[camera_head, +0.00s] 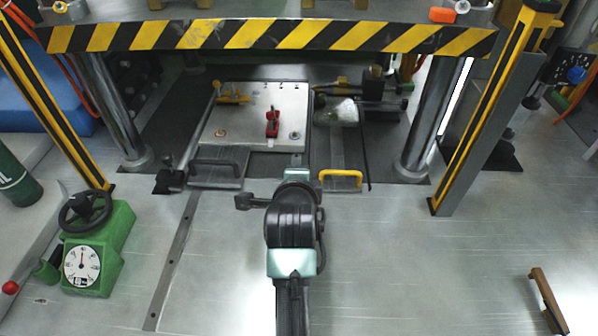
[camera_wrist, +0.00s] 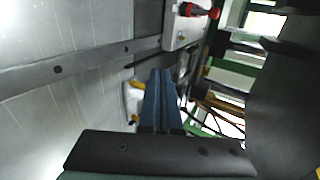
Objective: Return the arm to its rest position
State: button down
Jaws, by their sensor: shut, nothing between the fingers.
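My gripper (camera_wrist: 161,74) shows in the wrist view with its two dark blue fingers together and nothing between them. In the head view my arm reaches up from the bottom centre toward the press, and its own links hide the fingers. A light metal plate (camera_head: 235,118) with a red clamp (camera_head: 272,124) on it lies beyond the arm, inside the press. In the wrist view the red handle (camera_wrist: 197,10) and part of the plate show at the top, beyond the fingertips.
A striped press beam (camera_head: 270,34) spans the back on steel columns (camera_head: 420,120). A black handle (camera_head: 215,163) and a yellow handle (camera_head: 341,174) flank the arm's far end. A green gauge unit (camera_head: 105,245) stands at left. The table at right is mostly clear, with a brown-handled tool (camera_head: 546,298).

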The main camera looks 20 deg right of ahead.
jog(key=shift+s+a+r, duration=0.1)
jog(key=shift+s+r, duration=0.05)
jog(key=shift+s, duration=0.15)
jog(key=s+a+r+n+t+p, duration=0.1)
jog(key=a+r+n+t+p, duration=0.15)
jog(key=r, duration=0.85)
jog(key=a+r+n+t+p, duration=0.1)
jog(key=r+n+t, duration=0.25)
jog(key=r, duration=0.75)
jog(key=s+a+r+n+t+p, duration=0.15)
jog(key=r+n, duration=0.25)
jog(key=r, duration=0.7)
jog(key=s+a+r+n+t+y+p, duration=0.1)
jog(key=s+r+n, duration=0.3)
jog(key=r, duration=0.4)
jog(key=s+a+r+n+t+y+p, duration=0.1)
jog(key=s+a+r+n+t+p, duration=0.1)
jog(key=s+r, duration=0.4)
jog(key=s+a+r+n+t+y+p, duration=0.1)
jog(key=s+a+r+n+t, duration=0.3)
jog(key=r, duration=0.7)
jog(key=shift+s+a+r+n+t+y, duration=0.15)
jog(key=shift+s+r+n+t+y, duration=0.2)
jog(key=shift+s+n+t, duration=0.55)
jog(key=shift+f, duration=0.15)
